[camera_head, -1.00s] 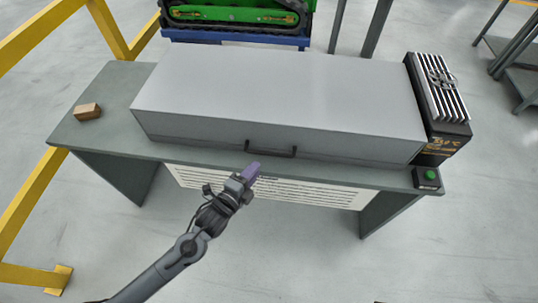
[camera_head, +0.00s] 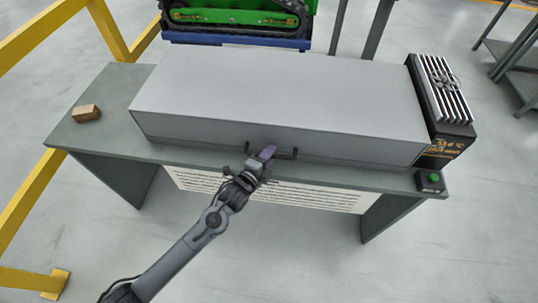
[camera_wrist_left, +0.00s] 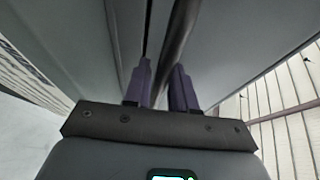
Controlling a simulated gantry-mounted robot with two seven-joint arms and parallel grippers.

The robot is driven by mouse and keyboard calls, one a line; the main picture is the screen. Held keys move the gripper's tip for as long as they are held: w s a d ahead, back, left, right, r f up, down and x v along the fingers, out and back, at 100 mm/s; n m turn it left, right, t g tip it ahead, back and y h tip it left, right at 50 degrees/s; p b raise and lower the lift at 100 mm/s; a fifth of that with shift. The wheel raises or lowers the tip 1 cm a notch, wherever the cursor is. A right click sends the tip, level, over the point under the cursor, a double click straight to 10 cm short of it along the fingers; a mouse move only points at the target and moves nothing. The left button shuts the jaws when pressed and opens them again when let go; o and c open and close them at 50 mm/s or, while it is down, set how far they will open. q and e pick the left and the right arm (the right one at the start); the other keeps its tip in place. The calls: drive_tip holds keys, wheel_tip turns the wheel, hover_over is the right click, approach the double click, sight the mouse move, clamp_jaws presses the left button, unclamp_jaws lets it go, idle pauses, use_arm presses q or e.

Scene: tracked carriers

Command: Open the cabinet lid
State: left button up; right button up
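The cabinet (camera_head: 280,90) is a long grey box on a dark table, and its lid is shut. A dark bar handle (camera_head: 290,154) runs along the lower middle of its front face. My left gripper (camera_head: 267,153) is at the handle, its purple fingers overlapping the bar. In the left wrist view, the two purple fingers (camera_wrist_left: 162,75) stand apart, with the dark handle bar (camera_wrist_left: 178,35) running into the gap between them. Firm contact with the bar cannot be made out. My right gripper is not in view.
A brown block (camera_head: 87,113) lies on the table's left end (camera_head: 110,85). A black finned unit (camera_head: 440,105) stands right of the cabinet, with a green button box (camera_head: 430,181) in front. A yellow railing (camera_head: 32,205) is at left. The floor in front is clear.

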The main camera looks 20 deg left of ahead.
use_arm(q)
clamp_jaws()
